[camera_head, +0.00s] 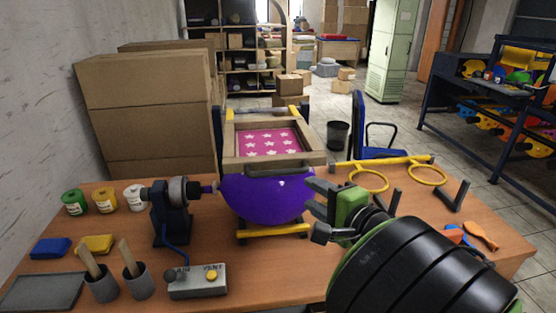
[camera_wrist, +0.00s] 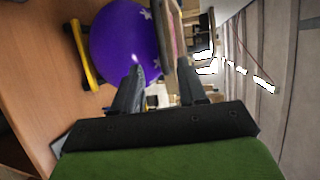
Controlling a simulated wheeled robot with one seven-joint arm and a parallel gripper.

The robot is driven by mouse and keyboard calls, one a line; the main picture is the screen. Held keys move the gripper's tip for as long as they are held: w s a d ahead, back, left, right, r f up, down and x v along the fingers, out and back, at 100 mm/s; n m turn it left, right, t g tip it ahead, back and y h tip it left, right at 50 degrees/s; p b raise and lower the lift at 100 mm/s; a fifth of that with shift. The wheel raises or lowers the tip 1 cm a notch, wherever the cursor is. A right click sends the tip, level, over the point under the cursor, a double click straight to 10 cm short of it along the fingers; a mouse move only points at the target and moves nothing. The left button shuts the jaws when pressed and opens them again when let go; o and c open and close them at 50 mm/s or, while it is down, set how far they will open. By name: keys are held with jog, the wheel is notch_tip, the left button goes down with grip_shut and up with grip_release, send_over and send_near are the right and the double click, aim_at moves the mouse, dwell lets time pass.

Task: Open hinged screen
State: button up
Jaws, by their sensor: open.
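The hinged screen (camera_head: 240,161) is a wooden frame with a pink panel of white stars. It lies over the top of a purple balloon (camera_head: 265,200), with a dark handle along its front edge. The balloon sits in a yellow and dark stand (camera_head: 272,231). In the wrist view, white star marks show on the balloon (camera_wrist: 115,45), beside the screen's frame (camera_wrist: 167,25). My gripper (camera_head: 312,198) is open and empty, just right of the balloon and below the screen's front right corner. In the wrist view its fingers (camera_wrist: 162,78) point toward the balloon and frame edge.
An inflation machine (camera_head: 171,212) stands left of the balloon, with a button box (camera_head: 197,281) in front. Paint jars (camera_head: 104,199) and tool cups (camera_head: 137,284) are at left. A yellow ring holder (camera_head: 369,180) is at right. Cardboard boxes (camera_head: 145,115) stand behind the table.

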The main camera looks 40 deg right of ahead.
aim_at(281, 174)
jog(key=x, duration=1.3)
grip_shut()
